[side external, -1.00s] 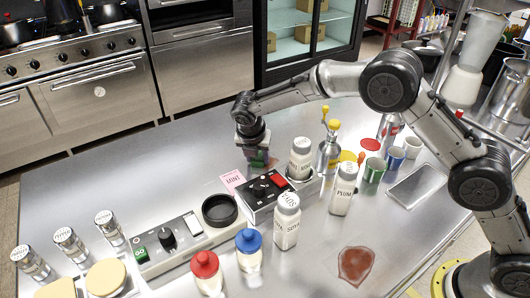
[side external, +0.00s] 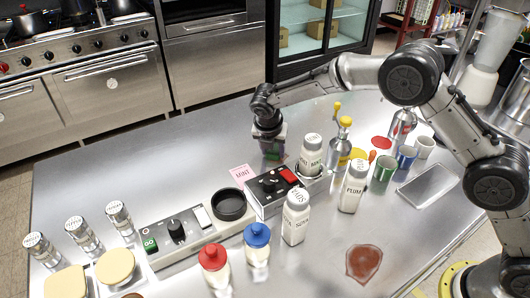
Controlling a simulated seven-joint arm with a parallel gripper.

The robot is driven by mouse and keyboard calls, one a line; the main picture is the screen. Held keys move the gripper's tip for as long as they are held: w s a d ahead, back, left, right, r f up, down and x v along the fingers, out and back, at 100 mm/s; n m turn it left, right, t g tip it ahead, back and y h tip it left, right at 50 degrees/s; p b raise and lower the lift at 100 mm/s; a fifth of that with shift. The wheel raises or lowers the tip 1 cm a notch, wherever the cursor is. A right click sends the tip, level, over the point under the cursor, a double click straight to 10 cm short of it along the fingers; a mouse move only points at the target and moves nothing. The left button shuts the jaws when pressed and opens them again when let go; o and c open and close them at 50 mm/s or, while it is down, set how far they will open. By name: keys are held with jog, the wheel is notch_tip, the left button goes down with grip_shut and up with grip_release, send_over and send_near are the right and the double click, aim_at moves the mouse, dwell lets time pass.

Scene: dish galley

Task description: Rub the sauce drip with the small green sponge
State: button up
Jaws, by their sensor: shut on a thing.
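My gripper (side external: 271,140) points down over the steel counter, behind the black control box. It is shut on the small green sponge (side external: 272,149), of which only a small part shows below the fingers. The sponge is low, at or just above the counter; I cannot tell whether it touches. A dark reddish trace shows close to the sponge, too small to make out. A flat red-brown patch (side external: 364,262) lies on the counter at the front right, well away from the gripper. I cannot tell for sure which of these is the sauce drip.
The black control box (side external: 271,186) and a pink card (side external: 243,172) lie just in front of the gripper. White shakers (side external: 312,154), metal bottles and cups crowd its right. A black round dish (side external: 230,205) and squeeze bottles stand nearer. The counter left of the gripper is clear.

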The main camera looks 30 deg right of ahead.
jog(key=d, duration=0.2)
jog(key=shift+d, duration=0.35)
jog(key=shift+r, duration=4)
